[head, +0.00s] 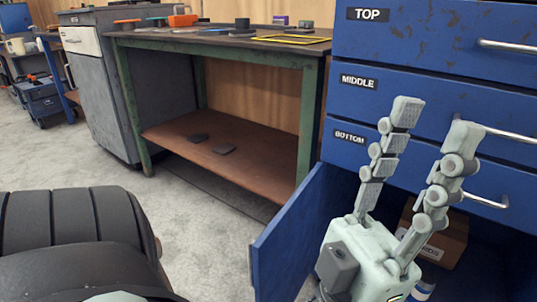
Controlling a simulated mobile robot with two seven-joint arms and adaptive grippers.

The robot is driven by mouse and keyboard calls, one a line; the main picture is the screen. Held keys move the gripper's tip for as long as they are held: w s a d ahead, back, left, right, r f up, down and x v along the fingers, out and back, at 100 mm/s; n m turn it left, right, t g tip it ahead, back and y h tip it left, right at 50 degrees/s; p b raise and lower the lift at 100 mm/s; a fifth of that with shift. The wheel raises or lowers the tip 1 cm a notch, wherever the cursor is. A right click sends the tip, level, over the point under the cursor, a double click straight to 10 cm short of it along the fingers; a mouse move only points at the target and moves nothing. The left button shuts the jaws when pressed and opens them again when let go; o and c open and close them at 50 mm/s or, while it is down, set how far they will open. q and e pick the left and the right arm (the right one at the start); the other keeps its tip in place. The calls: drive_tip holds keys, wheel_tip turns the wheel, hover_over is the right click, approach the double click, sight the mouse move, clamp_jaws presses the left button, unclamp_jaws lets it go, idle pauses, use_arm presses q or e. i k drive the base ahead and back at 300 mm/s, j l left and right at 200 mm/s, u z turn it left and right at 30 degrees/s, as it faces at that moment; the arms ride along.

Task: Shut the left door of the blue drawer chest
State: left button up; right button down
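The blue drawer chest (430,40) fills the right of the head view, with drawers labelled TOP, MIDDLE and BOTTOM above a lower compartment. Its left door (290,240) stands open, swung out toward me at the compartment's left side. My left gripper (434,122) is open and empty, its two fingers pointing up in front of the drawer fronts. Its palm is just right of the door and hides part of the compartment; I cannot tell whether it touches the door. My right gripper is not in view. No right door shows.
A cardboard box (441,240) and a small container (424,289) sit in the compartment. Metal drawer handles (510,47) stick out from the chest. A green-framed workbench (309,115) stands left of it. Grey floor (215,215) is clear before the bench.

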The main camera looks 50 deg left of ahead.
sight(280, 260)
drive_tip(key=k+j, duration=0.1)
drive_tip(key=j, duration=0.45)
drive_tip(key=k+j, duration=0.1)
drive_tip(key=j, duration=0.5)
drive_tip(key=i+j, duration=0.1)
drive_tip(key=j, duration=0.8)
drive_tip(key=k+j+z, duration=0.15)
drive_tip(key=k+j, duration=0.65)
drive_tip(key=k, duration=0.05)
